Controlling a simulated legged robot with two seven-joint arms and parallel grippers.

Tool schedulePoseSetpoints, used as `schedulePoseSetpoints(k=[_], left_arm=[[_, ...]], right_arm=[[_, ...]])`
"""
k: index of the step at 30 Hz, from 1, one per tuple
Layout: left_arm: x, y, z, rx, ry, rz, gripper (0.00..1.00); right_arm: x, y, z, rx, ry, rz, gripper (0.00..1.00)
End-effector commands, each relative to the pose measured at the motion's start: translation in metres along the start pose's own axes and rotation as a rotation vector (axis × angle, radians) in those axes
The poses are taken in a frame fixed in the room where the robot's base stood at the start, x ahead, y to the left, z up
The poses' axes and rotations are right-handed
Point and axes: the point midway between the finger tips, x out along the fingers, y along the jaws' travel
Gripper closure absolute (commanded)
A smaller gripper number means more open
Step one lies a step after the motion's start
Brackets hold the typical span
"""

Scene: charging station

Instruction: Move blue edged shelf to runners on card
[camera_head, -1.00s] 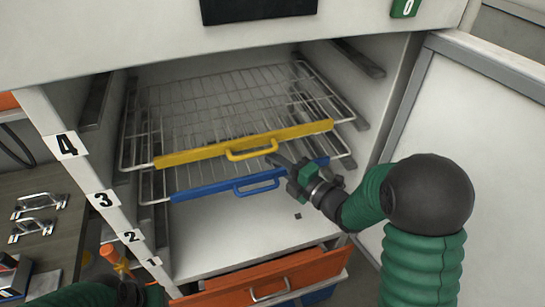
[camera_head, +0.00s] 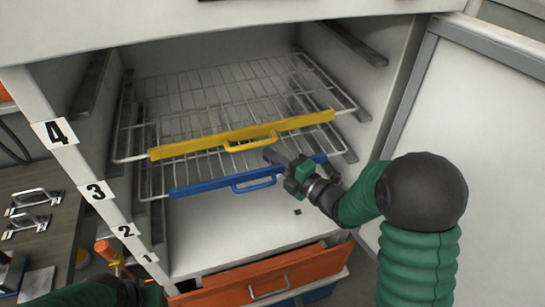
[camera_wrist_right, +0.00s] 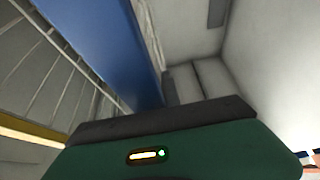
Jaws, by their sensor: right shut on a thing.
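The blue edged shelf (camera_head: 205,187) is a wire rack with a blue front bar and loop handle, inside the open cabinet. It sits just below the yellow edged shelf (camera_head: 190,146), which partly hides it. My right gripper (camera_head: 276,158) is shut on the blue bar's right part, right of its handle; its fingertips are hard to make out. The blue bar (camera_wrist_right: 115,45) runs close past the gripper in the wrist view. Number labels 4 (camera_head: 55,133), 3 (camera_head: 96,191), 2 (camera_head: 126,231) and 1 (camera_head: 149,257) mark the left post. I cannot make out a card's writing.
Side runners (camera_head: 350,42) line the cabinet walls; the upper ones are empty. The open door (camera_head: 475,130) stands at the right. An orange drawer (camera_head: 255,280) is pulled out below. A side table (camera_head: 50,240) with metal handles is at left.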

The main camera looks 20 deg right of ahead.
Motion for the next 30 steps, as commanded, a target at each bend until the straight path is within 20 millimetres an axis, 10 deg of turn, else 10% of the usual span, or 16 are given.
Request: schedulePoseSetpoints(k=[30], left_arm=[[0.0090,0.0000,0.0022,0.000,0.000,0.000,0.64]], right_arm=[[0.0005,-0.0031,0.0001,-0.001,0.000,0.003,1.00]])
